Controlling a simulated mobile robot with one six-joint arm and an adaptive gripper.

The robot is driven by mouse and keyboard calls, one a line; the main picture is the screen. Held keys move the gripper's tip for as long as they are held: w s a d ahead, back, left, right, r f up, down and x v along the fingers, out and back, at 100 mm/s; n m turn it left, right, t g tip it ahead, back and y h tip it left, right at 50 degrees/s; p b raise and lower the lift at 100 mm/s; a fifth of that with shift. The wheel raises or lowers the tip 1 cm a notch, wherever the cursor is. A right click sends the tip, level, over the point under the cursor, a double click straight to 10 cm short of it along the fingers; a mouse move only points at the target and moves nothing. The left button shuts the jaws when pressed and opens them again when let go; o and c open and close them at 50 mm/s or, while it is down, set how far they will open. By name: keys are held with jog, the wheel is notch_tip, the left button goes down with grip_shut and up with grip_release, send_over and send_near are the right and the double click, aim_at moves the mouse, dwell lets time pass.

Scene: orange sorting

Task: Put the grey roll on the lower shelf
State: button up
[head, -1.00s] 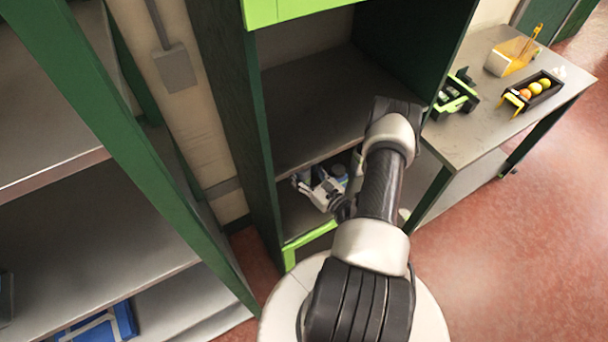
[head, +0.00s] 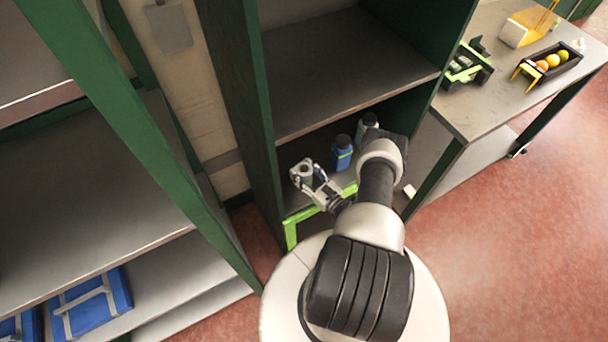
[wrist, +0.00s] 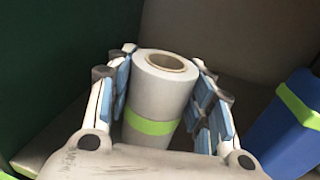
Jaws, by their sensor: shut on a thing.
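The grey roll (wrist: 160,98), pale with a lime green band and a hollow brown core, stands upright between the fingers of my gripper (wrist: 158,76) in the wrist view. My gripper is shut on it, with blue pads at both sides. In the head view my gripper (head: 308,178) and the small pale top of the roll (head: 304,170) are at the left of the lower compartment of the green cabinet. The lower shelf (head: 292,203) lies below them, partly hidden by my arm. The roll's base is hidden, so I cannot tell whether it touches the shelf.
A blue bottle (head: 341,155) with a dark cap stands right of my gripper, and a greyish bottle (head: 367,124) is behind it. The empty middle shelf (head: 340,75) is above. The cabinet's green left side wall (head: 240,90) is close. A table (head: 475,105) with items stands right.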

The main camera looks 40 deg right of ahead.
jog(key=shift+f, duration=0.3)
jog(key=shift+f, duration=0.15)
jog(key=o, duration=1.1)
jog(key=shift+s+r, duration=0.2)
jog(key=shift+s, duration=0.1)
jog(key=s, duration=0.3)
jog(key=s+p, duration=0.1)
jog(key=s, duration=0.7)
jog(key=shift+s+a+p, duration=0.2)
jog(key=shift+a+p, duration=0.1)
